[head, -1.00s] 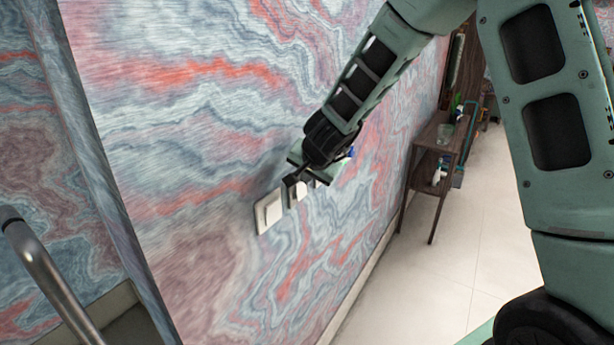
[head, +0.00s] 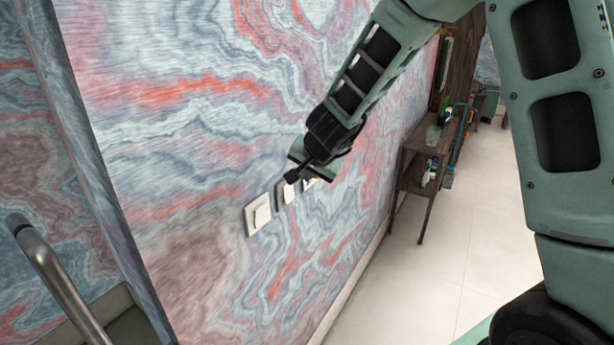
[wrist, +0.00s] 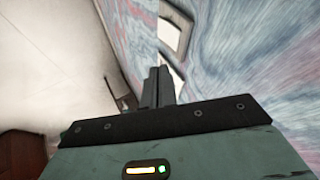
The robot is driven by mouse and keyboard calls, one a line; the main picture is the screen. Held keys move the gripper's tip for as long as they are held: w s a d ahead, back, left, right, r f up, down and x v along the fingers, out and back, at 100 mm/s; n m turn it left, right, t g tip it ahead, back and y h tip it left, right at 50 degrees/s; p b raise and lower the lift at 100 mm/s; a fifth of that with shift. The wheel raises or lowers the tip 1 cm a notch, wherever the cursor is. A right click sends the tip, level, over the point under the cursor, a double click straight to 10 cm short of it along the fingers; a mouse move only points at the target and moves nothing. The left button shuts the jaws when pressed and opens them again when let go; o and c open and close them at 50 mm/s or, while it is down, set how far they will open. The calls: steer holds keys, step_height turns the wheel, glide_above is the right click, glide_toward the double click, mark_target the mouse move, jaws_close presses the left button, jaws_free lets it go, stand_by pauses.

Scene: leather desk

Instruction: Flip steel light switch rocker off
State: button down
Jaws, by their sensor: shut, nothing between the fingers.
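A row of pale switch plates is on the marbled wall (head: 190,130). The nearest light switch (head: 258,214) is fully in view, with a white rocker in a light frame. A second switch (head: 285,192) is just right of it, and a third is partly hidden behind my gripper. My gripper (head: 291,177) is shut and empty, its fingertips near the second switch's upper edge; I cannot tell whether they touch it. In the wrist view the closed fingers (wrist: 158,88) point along the wall, with a switch plate (wrist: 174,32) ahead. I cannot tell which rocker is steel.
A dark wooden shelf (head: 425,160) with bottles and plants stands against the wall farther right. A metal rail (head: 55,270) is at lower left. The pale tiled floor (head: 430,260) is open between the wall and my arm.

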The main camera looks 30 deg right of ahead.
steer(key=v, duration=0.1)
steer(key=p+v, duration=0.1)
steer(key=v, duration=0.1)
steer(key=w+p+v, duration=0.1)
steer(key=v, duration=0.1)
steer(key=shift+s+a+r, duration=0.1)
steer(key=shift+a+r, duration=0.2)
steer(key=shift+r, duration=0.05)
